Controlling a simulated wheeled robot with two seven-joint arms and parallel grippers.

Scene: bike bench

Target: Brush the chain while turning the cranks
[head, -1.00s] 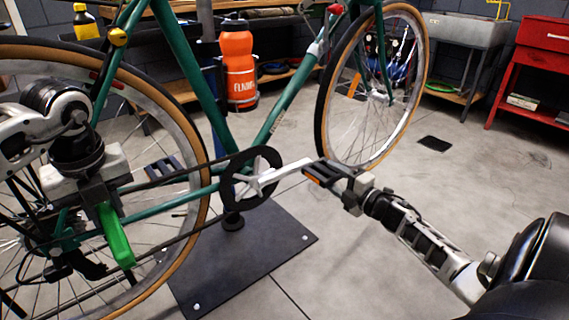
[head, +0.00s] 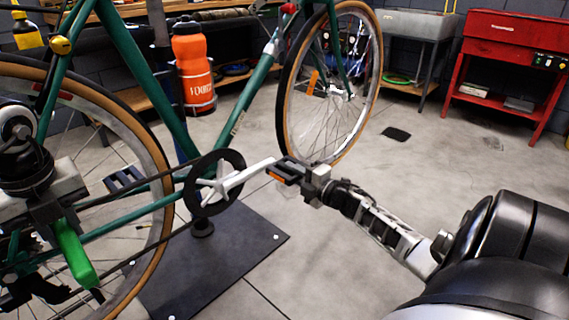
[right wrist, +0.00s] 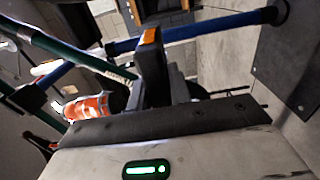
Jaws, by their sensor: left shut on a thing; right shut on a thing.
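The green bike frame (head: 128,50) stands on a work stand. Its chain (head: 150,182) runs from the rear wheel to the black chainring (head: 237,200). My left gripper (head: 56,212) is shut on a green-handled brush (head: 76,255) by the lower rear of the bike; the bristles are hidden. My right gripper (head: 308,182) is shut on the pedal (head: 285,172) at the end of the silver crank (head: 246,174), which points right and slightly up. In the right wrist view the pedal (right wrist: 151,62) shows between the fingers.
An orange bottle (head: 193,68) sits by the frame. The stand's dark base plate (head: 225,262) lies on the floor below the crank. A red cabinet (head: 505,50) and a grey sink (head: 415,28) stand at the back right.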

